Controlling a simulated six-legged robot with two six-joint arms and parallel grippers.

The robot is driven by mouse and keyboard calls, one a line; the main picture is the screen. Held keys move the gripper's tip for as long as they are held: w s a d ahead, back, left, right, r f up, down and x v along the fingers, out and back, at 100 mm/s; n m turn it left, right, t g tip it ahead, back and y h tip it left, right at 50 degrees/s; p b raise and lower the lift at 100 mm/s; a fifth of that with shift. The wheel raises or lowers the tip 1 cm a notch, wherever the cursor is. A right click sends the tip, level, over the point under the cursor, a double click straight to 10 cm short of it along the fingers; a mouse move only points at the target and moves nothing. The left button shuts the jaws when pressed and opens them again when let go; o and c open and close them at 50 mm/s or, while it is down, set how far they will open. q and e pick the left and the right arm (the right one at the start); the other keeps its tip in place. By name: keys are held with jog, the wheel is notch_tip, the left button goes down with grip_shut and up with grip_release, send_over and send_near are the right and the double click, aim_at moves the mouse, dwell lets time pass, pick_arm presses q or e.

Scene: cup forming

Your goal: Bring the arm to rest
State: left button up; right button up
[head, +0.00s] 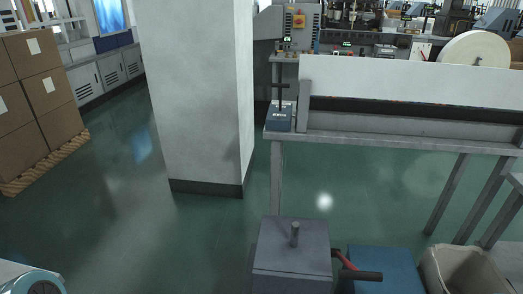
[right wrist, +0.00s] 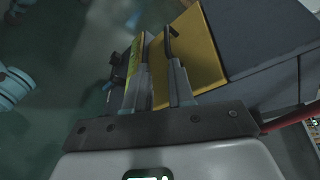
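My right gripper (right wrist: 156,45) shows in the right wrist view, with its two grey fingers apart and nothing between them. A yellow panel (right wrist: 205,50) on a grey box-like body (right wrist: 265,35) lies behind the fingers; I cannot tell whether they touch it. The head view shows neither gripper. A white and blue rounded part at its lower left corner looks like part of my arm, and similar pale blue parts show at the left edge of the wrist view. My left gripper cannot be made out.
A grey box with a short post (head: 293,250) stands at the bottom centre, with a red and black lever (head: 357,272) beside it. A blue box (head: 385,268) and a beige bin (head: 435,276) are to its right. A pillar (head: 190,90) stands left of the workbench (head: 400,143).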

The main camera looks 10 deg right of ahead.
jog(key=s+a+f+n+g+h, duration=0.4)
jog(key=s+a+n+g+h, duration=0.35)
jog(key=s+a+g, duration=0.45)
notch_tip(320, 180, up, 25)
jog(key=w+a+n+t+h+p, duration=0.1)
jog(key=a+n+t+p, duration=0.1)
jog(key=p, duration=2)
jog(key=n+t, duration=0.1)
jog(key=t, duration=0.1)
jog(key=shift+t, duration=0.3)
jog(key=shift+n+h, duration=0.25)
